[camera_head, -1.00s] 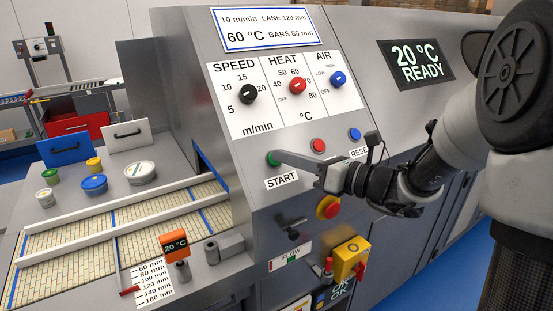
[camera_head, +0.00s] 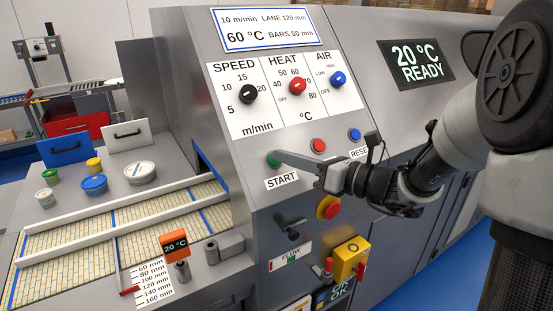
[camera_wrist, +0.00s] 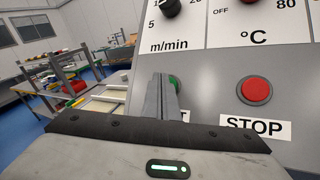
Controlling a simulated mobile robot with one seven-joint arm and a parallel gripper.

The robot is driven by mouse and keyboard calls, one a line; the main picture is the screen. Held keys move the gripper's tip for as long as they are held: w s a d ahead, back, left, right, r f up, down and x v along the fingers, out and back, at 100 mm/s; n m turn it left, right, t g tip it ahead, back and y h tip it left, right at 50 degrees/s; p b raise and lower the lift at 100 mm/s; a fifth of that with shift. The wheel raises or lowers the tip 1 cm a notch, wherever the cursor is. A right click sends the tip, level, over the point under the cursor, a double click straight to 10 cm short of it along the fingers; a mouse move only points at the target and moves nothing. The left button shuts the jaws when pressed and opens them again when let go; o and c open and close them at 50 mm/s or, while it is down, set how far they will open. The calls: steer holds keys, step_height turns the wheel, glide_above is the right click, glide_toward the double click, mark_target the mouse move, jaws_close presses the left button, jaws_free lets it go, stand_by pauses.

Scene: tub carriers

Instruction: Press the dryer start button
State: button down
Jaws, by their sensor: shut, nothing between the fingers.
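The green start button (camera_head: 272,158) sits on the sloped grey dryer panel, above the START label (camera_head: 281,181). My gripper (camera_head: 282,155) is shut and empty, with its fingertips at the button and covering part of it. In the wrist view the shut fingers (camera_wrist: 162,92) stand in front of the green button (camera_wrist: 174,84), whose right edge shows beside them. I cannot tell whether the fingertips touch it or whether it is pushed in. The display (camera_head: 416,63) reads 20 °C READY.
The red stop button (camera_head: 318,146) and blue reset button (camera_head: 355,134) are to the right of start. A red emergency knob (camera_head: 328,207) is below. Speed, heat and air knobs (camera_head: 297,86) are above. A slatted conveyor (camera_head: 70,240) with white bars runs at the left.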

stand_by(0.4)
steer(key=shift+w+a+f, duration=0.15)
steer(key=shift+w+f, duration=0.15)
stand_by(0.5)
steer(key=shift+s+r, duration=0.25)
steer(key=shift+s, duration=0.05)
stand_by(0.3)
steer(key=s+d+r+p, duration=0.2)
steer(key=s+r+p, duration=0.1)
steer(key=r+p, duration=0.1)
steer(key=shift+s+d+p, duration=0.3)
steer(key=shift+s+d, duration=0.05)
steer(key=shift+d, duration=0.05)
